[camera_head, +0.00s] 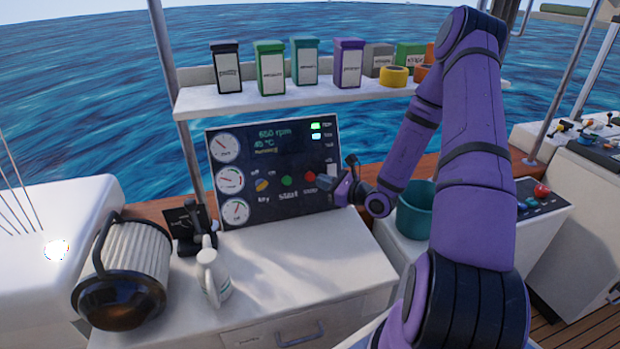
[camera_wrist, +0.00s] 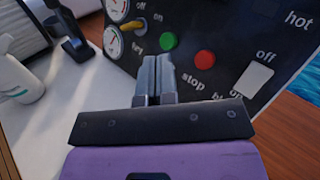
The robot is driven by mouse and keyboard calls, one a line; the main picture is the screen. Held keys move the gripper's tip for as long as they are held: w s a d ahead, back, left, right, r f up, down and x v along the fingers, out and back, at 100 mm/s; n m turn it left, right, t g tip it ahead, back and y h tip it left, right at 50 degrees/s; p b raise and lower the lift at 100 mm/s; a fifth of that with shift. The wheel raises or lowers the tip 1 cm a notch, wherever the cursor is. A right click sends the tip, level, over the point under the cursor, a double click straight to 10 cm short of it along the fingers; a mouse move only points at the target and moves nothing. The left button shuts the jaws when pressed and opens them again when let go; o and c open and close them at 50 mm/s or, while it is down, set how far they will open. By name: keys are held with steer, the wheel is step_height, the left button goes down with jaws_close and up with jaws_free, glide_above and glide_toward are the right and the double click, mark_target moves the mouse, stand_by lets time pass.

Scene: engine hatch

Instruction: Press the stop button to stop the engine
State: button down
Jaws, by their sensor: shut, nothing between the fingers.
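The red stop button (camera_head: 309,180) is on the dark engine panel (camera_head: 262,208), right of the green start button (camera_head: 287,181). In the wrist view the red button (camera_wrist: 204,60) sits above the word "stop", and the green button (camera_wrist: 168,41) is up and left of it. My gripper (camera_head: 338,192) is at the panel's lower right in the head view. Its fingers (camera_wrist: 158,62) are shut and empty, with tips just below the green button and left of the red one in the wrist view. I cannot tell whether they touch the panel.
A key switch (camera_head: 262,185) and gauges (camera_head: 229,179) are left of the buttons. A white rocker switch (camera_wrist: 254,79) is right of the stop button. A shelf (camera_head: 330,96) with canisters runs above.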

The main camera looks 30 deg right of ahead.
steer(key=w+d+f, duration=0.2)
steer(key=w+f, duration=0.1)
steer(key=w, duration=0.4)
steer(key=shift+w+f, duration=0.35)
steer(key=shift+w+d, duration=0.1)
stand_by(2.0)
steer(key=shift+w+f, duration=0.2)
steer(key=shift+w, duration=0.05)
steer(key=shift+w+d+f, duration=0.25)
steer(key=shift+w+f, duration=0.05)
steer(key=shift+w, duration=0.35)
stand_by(1.3)
steer(key=shift+s, duration=0.1)
steer(key=shift+s+a+r, duration=0.15)
steer(key=shift+s+r, duration=0.1)
steer(key=shift+s, duration=0.25)
steer(key=shift+s+a+r, duration=0.1)
steer(key=shift+s+r, duration=0.15)
steer(key=shift+s, duration=0.2)
steer(key=shift+s+a+r, duration=0.2)
steer(key=shift+s+r, duration=0.15)
steer(key=shift+s, duration=0.35)
steer(key=shift+s+a+r, duration=0.25)
steer(key=shift+s+r, duration=0.1)
steer(key=shift+s, duration=0.4)
steer(key=shift+s+a+r, duration=0.2)
steer(key=shift+s+r, duration=0.15)
steer(key=shift+s, duration=0.35)
